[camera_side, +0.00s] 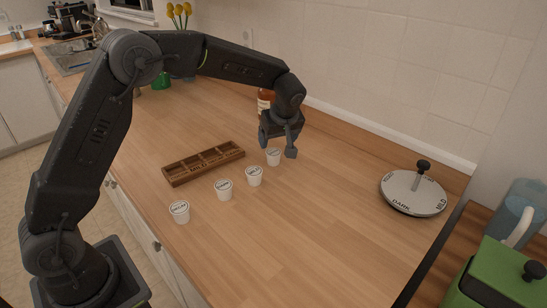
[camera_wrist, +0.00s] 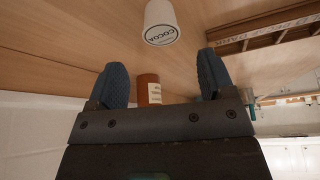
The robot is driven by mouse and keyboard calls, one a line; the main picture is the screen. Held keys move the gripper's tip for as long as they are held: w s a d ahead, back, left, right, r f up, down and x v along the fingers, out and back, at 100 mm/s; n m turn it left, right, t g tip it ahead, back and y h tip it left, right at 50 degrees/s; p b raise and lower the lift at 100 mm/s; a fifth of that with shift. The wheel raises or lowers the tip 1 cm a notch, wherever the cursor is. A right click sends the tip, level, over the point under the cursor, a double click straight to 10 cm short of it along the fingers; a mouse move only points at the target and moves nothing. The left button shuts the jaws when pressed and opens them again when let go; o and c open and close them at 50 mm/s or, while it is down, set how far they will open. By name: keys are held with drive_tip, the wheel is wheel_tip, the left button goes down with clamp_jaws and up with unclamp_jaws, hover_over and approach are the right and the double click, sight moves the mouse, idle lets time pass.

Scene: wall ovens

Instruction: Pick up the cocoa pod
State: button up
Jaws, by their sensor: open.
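The cocoa pod (camera_wrist: 161,24) is a small white cup with COCOA printed on its lid, at the top middle of the wrist view. In the side view this pod (camera_side: 273,158) stands upright on the counter at the far right end of a row of white pods. My gripper (camera_side: 278,148) is pointed down just over it. In the wrist view my gripper (camera_wrist: 161,67) has its two blue pads spread apart with nothing between them. The pod appears beyond the fingertips and is not held.
Other white pods (camera_side: 254,176), (camera_side: 224,190), (camera_side: 180,211) stand to the left. A wooden compartment tray (camera_side: 210,169) lies behind them. A brown bottle (camera_side: 265,103) stands behind my gripper. A grey labelled disc (camera_side: 413,195) is at right. The front counter is clear.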

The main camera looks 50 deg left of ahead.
sight(274, 152)
drive_tip(key=shift+x, duration=2.9)
drive_tip(key=shift+s+d+f, duration=0.1)
drive_tip(key=shift+s+d, duration=0.05)
drive_tip(key=shift+s, duration=0.05)
drive_tip(key=shift+c, duration=0.3)
drive_tip(key=c, duration=0.9)
